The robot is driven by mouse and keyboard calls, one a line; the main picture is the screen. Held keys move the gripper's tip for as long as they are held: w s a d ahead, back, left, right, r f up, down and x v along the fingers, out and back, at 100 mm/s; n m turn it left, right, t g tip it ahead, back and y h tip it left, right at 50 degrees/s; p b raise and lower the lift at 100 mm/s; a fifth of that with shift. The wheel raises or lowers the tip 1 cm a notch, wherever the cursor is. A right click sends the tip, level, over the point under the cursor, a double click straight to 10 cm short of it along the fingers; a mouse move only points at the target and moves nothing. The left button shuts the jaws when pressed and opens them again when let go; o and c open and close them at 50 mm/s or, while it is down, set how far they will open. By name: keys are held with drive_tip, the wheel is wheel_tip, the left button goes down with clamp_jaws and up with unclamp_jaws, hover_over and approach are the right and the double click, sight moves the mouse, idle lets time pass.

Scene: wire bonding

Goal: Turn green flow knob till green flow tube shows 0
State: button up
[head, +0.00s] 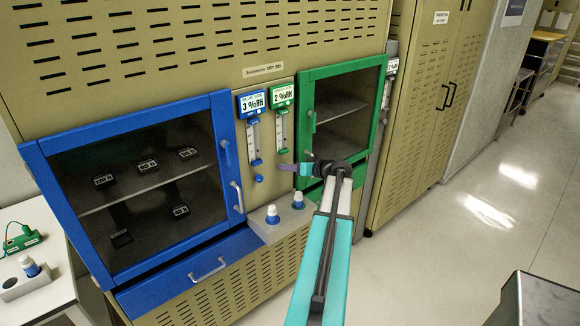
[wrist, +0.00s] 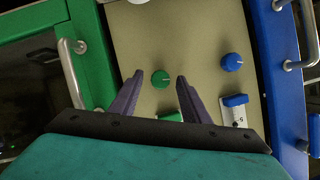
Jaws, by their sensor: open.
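In the wrist view, the round green flow knob (wrist: 160,78) has a light pointer mark and sits on the beige panel. My gripper (wrist: 160,76) is open, with its two purple fingers on either side of the knob in the picture; I cannot tell whether they touch it. In the head view, my gripper (head: 282,167) is at the panel below the green flow tube (head: 283,130), and the knob is hidden behind it. The tube hangs under a green-framed 2 %RH display (head: 282,95). Its float level is too small to read.
The blue knob (wrist: 231,62) sits beside the green one. The blue flow tube (head: 253,138) is left of the green tube. The blue door (head: 228,150) and green door (head: 305,105), both with handles, flank the panel.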

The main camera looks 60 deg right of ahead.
drive_tip(key=c, duration=1.1)
drive_tip(key=shift+o, duration=0.4)
drive_tip(key=shift+d, duration=0.2)
drive_tip(key=shift+a, duration=0.1)
drive_tip(key=shift+c, duration=0.2)
drive_tip(key=shift+f+b, duration=0.1)
drive_tip(key=shift+b, duration=0.4)
